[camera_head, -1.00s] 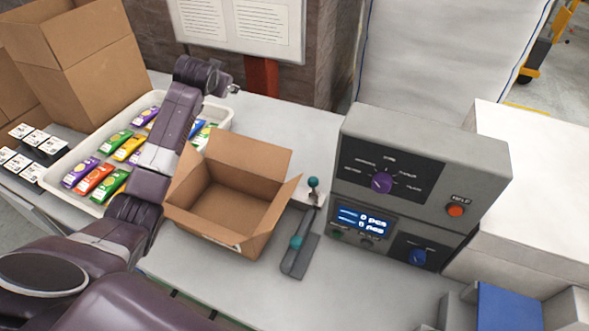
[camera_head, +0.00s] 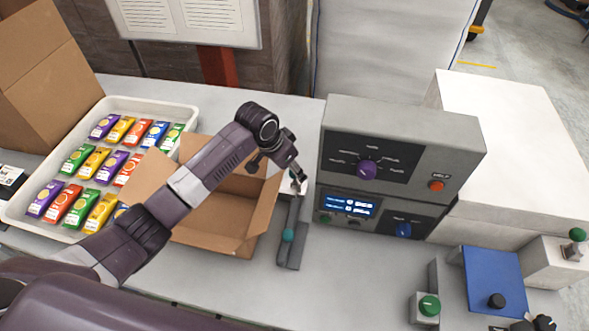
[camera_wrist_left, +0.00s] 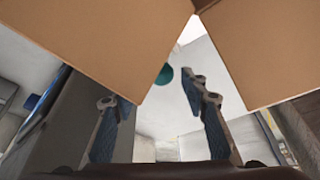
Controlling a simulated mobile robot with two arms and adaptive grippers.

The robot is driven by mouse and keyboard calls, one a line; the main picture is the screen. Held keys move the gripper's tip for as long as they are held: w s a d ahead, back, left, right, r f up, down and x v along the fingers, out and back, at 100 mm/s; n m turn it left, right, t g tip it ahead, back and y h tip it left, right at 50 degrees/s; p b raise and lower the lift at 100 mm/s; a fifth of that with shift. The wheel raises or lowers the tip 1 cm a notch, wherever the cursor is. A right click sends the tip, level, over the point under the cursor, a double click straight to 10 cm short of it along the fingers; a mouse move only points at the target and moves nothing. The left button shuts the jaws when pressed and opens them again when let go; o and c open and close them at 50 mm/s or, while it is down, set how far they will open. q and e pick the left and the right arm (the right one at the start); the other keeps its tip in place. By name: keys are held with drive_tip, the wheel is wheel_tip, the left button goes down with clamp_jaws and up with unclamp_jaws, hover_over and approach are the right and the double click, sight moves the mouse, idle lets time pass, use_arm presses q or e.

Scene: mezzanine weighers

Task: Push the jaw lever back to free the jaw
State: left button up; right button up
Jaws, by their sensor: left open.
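A narrow grey fixture with a teal ball knob (camera_head: 288,235) stands on the bench between the open carton and the grey control box. It looks like the jaw lever, though I cannot tell the lever from the jaw for sure. My left gripper (camera_head: 298,180) is over the fixture's far end, covering the second teal knob there. In the left wrist view my left gripper (camera_wrist_left: 157,112) has its fingers apart with nothing between them. A teal knob (camera_wrist_left: 164,74) shows just beyond the fingers, partly behind a carton flap. My right gripper is not in view.
The open cardboard carton (camera_head: 210,238) stands close left of the fixture, under my left arm. The grey control box (camera_head: 335,135) stands close right. A white tray (camera_head: 150,104) of colourful packets lies left. A blue plate (camera_head: 493,278) and green button (camera_head: 429,305) are at right.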

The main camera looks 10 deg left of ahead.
use_arm(q)
drive_tip(key=shift+x, duration=1.45)
drive_tip(key=shift+a, duration=0.1)
drive_tip(key=shift+c, duration=0.5)
clamp_jaws()
